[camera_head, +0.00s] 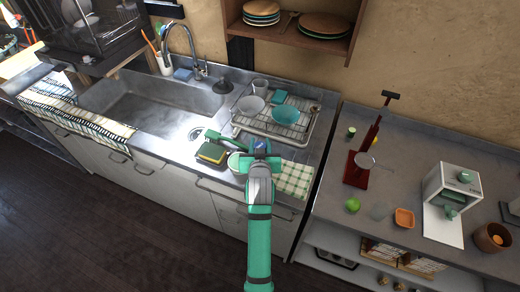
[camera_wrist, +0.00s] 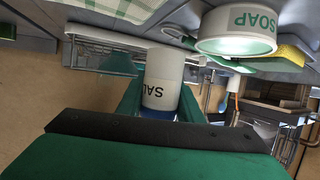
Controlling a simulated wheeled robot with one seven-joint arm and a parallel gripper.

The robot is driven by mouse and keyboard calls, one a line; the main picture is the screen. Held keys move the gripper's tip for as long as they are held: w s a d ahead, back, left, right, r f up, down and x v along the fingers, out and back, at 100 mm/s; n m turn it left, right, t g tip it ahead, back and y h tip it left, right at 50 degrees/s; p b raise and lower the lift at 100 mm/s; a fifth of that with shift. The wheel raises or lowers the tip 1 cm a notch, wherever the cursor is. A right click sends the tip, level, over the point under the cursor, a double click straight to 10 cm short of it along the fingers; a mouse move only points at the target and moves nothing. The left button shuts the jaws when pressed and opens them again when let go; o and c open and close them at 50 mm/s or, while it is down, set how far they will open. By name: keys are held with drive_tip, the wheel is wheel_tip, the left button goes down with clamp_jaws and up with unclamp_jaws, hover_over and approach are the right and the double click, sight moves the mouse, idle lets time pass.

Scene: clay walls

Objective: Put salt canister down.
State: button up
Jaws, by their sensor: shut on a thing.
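The white salt canister (camera_wrist: 163,68), with dark lettering that reads "SAL", is between the green fingers of my gripper (camera_wrist: 160,100) in the wrist view. The gripper is shut on it. In the head view my gripper (camera_head: 261,158) is over the counter right of the sink, in front of the dish rack; the canister is mostly hidden there by my arm. From these views I cannot tell whether the canister's base touches the counter.
A round soap container (camera_wrist: 238,32) is close beside the canister. A green-and-yellow sponge (camera_head: 212,153), a checked cloth (camera_head: 294,180) and the dish rack (camera_head: 270,128) crowd the spot. The sink (camera_head: 150,103) lies left. A grey counter (camera_head: 390,170) stands right, partly clear.

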drive_tip(key=shift+w+f, duration=0.65)
drive_tip(key=shift+f, duration=0.05)
drive_tip(key=shift+w+f, duration=0.1)
drive_tip(key=shift+f, duration=1.5)
drive_tip(key=shift+f, duration=0.2)
drive_tip(key=o, duration=1.1)
drive_tip(key=shift+f, duration=0.1)
drive_tip(key=shift+c, duration=0.2)
